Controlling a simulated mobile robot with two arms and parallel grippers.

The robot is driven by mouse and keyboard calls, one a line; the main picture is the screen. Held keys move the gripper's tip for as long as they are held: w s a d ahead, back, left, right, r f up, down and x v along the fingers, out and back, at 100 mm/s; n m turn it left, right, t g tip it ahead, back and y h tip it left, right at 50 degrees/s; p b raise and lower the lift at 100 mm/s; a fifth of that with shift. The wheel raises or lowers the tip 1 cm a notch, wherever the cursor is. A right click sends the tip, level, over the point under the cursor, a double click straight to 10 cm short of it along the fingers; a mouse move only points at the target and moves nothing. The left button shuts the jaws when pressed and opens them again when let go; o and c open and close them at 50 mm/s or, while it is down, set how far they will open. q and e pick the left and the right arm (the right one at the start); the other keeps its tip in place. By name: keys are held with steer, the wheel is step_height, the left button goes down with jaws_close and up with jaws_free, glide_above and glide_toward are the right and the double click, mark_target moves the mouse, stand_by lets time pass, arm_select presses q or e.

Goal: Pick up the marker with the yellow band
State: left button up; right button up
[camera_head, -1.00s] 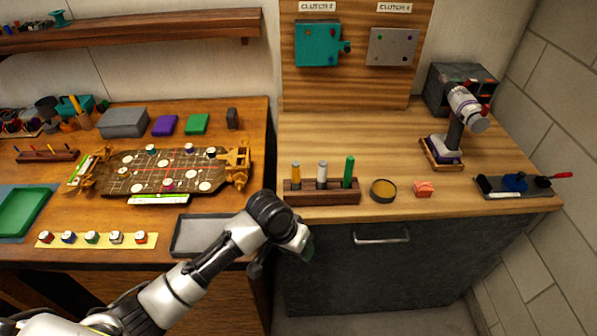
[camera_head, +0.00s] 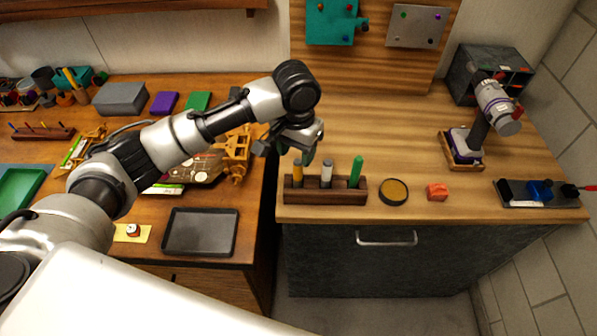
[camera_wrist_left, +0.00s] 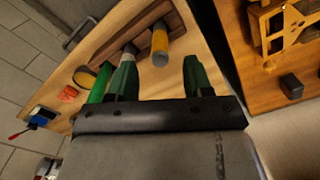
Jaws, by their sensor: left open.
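A dark wooden rack (camera_head: 325,196) on the light wood counter holds three upright markers in a row. The yellow marker (camera_head: 297,174) is at the left end, a grey-white marker (camera_head: 326,174) is in the middle and a green one (camera_head: 355,171) is at the right end. My left gripper (camera_head: 305,157) is above the left end of the rack, with its fingers pointing down. In the left wrist view the dark green fingers (camera_wrist_left: 159,74) are apart and empty. The yellow marker (camera_wrist_left: 160,46) shows beyond the gap between them. My right gripper is not in view.
Right of the rack are a round tin (camera_head: 394,192), a small red block (camera_head: 437,192) and a tool tray (camera_head: 540,203). A robot-like device (camera_head: 488,112) stands behind them. A dark tray (camera_head: 200,232) lies on the left bench. The counter behind the rack is clear.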

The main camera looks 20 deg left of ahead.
mark_target(297, 162)
arm_select(q)
steer(key=shift+f, duration=0.4)
step_height(297, 162, down, 5)
steer(key=shift+p, duration=1)
steer(key=shift+f, duration=0.25)
jaws_close()
steer(key=shift+r, duration=0.15)
step_height(297, 162, up, 10)
steer(key=shift+f+b, duration=0.1)
steer(key=shift+b, duration=1)
